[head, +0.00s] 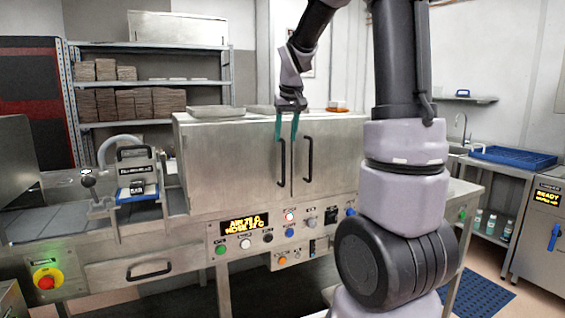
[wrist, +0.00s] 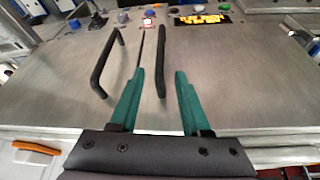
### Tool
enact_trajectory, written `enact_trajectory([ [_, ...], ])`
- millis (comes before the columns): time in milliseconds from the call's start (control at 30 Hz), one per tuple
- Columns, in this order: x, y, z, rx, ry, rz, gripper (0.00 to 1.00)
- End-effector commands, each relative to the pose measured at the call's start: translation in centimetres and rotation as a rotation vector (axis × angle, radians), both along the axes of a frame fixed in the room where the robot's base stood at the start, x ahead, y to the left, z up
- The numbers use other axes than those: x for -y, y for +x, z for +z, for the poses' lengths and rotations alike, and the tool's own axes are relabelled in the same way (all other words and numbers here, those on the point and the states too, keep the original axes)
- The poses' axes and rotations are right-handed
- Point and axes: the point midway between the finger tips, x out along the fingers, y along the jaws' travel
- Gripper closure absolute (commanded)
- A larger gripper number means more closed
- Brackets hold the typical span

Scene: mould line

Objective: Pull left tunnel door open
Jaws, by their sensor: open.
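The left tunnel door (head: 228,168) is a flat steel panel that looks shut, with a black vertical bar handle (head: 281,163) near the middle seam. My gripper (head: 286,138) points down with open teal fingers at the upper end of this handle. The wrist view is turned round, so the left door (wrist: 235,75) lies on the right there. Its handle (wrist: 161,60) runs toward the gap between my open fingertips (wrist: 159,73). I cannot tell whether they touch it. The right door (head: 338,150) has its own handle (head: 308,160), seen beyond my left-hand finger in the wrist view (wrist: 103,65).
A control panel with an amber display (head: 243,226) and several buttons sits below the doors. Trays (head: 215,112) and an orange-and-white item (head: 338,106) rest on top of the housing. A lever press (head: 135,175) stands left. My arm hides part of the right side.

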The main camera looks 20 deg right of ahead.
Motion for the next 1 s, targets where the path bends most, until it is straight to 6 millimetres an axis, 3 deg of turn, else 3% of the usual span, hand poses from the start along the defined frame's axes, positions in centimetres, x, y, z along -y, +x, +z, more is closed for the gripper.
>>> enact_trajectory([
  [600, 0.4, 3.6, -8.9, -0.004, 0.001, -0.002, 0.53],
  [1000, 0.5, 4.0, -9.8, 0.000, 0.000, -0.001, 0.53],
])
